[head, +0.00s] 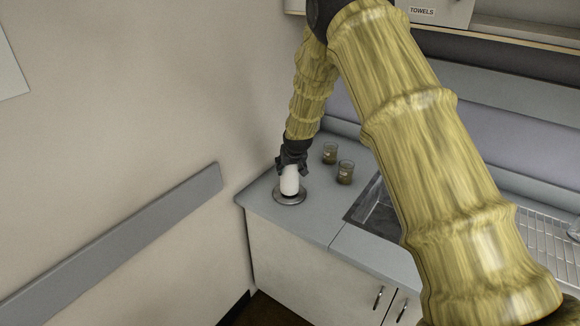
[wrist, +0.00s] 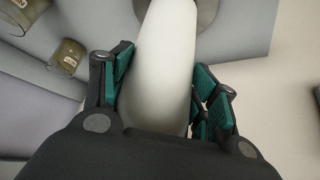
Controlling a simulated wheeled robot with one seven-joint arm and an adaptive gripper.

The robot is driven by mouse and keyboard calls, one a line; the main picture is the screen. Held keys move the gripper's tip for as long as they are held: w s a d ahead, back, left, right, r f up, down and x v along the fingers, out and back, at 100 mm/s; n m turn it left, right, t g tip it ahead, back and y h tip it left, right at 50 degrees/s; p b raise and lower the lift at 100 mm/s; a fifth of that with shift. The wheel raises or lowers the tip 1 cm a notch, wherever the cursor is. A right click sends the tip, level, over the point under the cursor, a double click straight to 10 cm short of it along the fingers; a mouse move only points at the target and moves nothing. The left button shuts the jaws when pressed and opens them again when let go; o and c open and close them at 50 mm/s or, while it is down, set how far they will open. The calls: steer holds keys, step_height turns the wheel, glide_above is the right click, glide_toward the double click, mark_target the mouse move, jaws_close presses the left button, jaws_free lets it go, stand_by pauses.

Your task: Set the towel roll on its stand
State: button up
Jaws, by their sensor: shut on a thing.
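The white towel roll (head: 289,180) is upright in my gripper (head: 291,160), just over or on the round metal stand (head: 289,199) near the left end of the counter. I cannot tell whether the roll touches the stand's base. In the wrist view the roll (wrist: 162,65) lies between the green finger pads of my gripper (wrist: 160,90), which is shut on it. The far end of the roll overlaps the round base of the stand (wrist: 207,12). The stand's post is not visible, so I cannot tell whether it is inside the roll.
Two brownish glass jars (head: 346,172) (head: 329,153) stand on the counter (head: 310,222) right of the stand. A metal sink (head: 378,210) is further right. The wall and its grey rail (head: 120,235) are at the left. A box labelled towels (head: 428,12) is above.

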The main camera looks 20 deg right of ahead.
steer(key=shift+f, duration=0.45)
steer(key=o, duration=0.8)
steer(key=shift+p+v, duration=2.7)
steer(key=shift+v, duration=2.85)
